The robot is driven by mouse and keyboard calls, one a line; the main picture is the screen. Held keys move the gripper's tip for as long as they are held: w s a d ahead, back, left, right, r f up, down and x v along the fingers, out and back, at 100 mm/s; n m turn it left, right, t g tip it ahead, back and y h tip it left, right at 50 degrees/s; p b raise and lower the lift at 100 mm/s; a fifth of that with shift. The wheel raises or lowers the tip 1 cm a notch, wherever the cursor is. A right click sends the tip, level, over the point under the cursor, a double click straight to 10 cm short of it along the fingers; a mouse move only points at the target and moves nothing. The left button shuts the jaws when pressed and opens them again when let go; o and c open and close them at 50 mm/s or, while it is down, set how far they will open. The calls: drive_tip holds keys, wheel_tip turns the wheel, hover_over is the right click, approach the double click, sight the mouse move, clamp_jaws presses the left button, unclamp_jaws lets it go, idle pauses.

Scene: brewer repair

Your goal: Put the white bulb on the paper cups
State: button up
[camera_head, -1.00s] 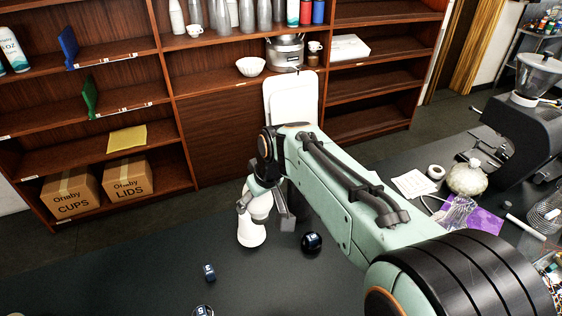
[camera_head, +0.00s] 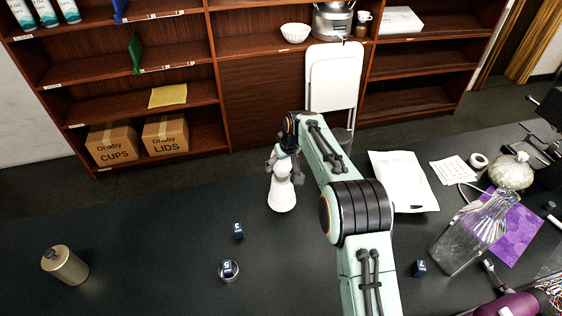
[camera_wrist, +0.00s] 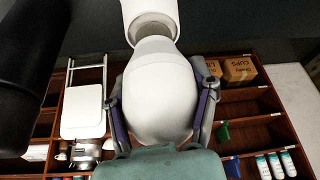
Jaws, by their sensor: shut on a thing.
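The white bulb (camera_wrist: 160,95) fills the middle of the wrist view. My gripper (camera_head: 283,168) is shut on it, one finger on each side. Its narrower end points toward a white tubular piece (camera_wrist: 150,18) with a beige-brown opening. In the head view this white piece (camera_head: 282,196) widens downward, below my gripper over the dark table (camera_head: 150,235). I cannot tell whether the bulb and this piece touch, or whether the piece is the paper cups. The fingers partly hide the bulb in the head view.
Small dark-blue items (camera_head: 238,231) and a metal canister (camera_head: 65,265) stand on the table at left. A white pouch (camera_head: 403,182), a glass bottle (camera_head: 470,235) and a purple sheet (camera_head: 510,228) are at right. Shelves (camera_head: 190,95) stand behind. The table's left middle is clear.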

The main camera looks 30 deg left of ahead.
drive_tip(key=o, duration=1.2)
drive_tip(key=shift+f, duration=0.15)
drive_tip(key=v, duration=1.2)
drive_tip(key=shift+r, duration=0.25)
